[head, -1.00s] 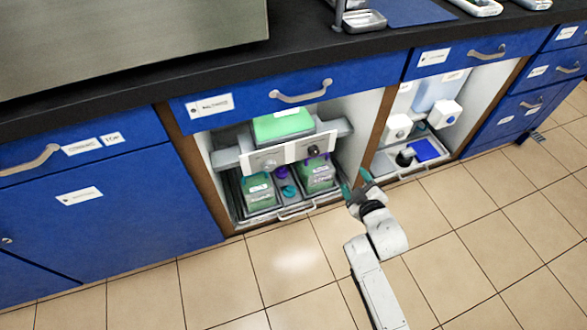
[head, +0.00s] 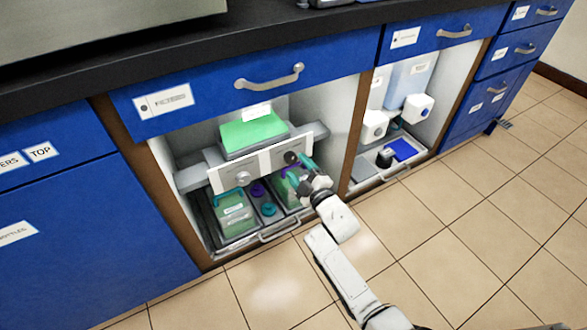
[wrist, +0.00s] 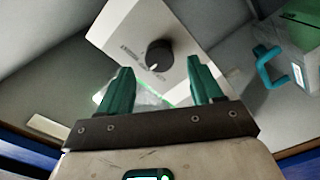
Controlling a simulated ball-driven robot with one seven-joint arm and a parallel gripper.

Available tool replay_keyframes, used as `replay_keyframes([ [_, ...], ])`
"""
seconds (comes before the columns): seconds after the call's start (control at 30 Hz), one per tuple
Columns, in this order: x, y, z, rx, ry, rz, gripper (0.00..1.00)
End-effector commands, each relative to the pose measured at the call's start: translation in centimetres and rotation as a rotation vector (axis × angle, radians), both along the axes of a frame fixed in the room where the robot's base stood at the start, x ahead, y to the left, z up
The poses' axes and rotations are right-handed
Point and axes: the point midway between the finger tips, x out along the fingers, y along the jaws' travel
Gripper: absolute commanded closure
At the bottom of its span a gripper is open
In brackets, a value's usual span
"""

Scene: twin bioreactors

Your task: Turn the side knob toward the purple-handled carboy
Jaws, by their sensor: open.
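A white panel (head: 222,181) is in the open cabinet. It carries a pale knob (head: 243,177) at left and a black knob (head: 290,157) at right. My gripper (head: 301,172) is open in front of the panel's right end. In the wrist view, the black knob (wrist: 160,55) shows beyond and between the teal fingertips (wrist: 160,72), apparently not gripped. A teal-handled carboy (wrist: 290,65) is at right there.
A green-topped container (head: 252,131) sits behind the panel. Purple and teal caps (head: 268,209) lie between the carboys. A tray handle (head: 279,231) juts out at the front. Right of the divider (head: 352,135) is another open bay. The tiled floor (head: 450,220) is clear.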

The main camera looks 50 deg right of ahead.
Motion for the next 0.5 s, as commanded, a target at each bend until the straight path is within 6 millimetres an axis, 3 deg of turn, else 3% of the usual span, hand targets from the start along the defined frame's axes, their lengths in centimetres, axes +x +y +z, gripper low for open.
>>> replay_keyframes([
  [0.2, 2.5, -0.7, -0.2, -0.001, -0.001, 0.002, 0.35],
  [0.5, 3.1, -0.8, 0.0, 0.000, 0.001, 0.001, 0.35],
])
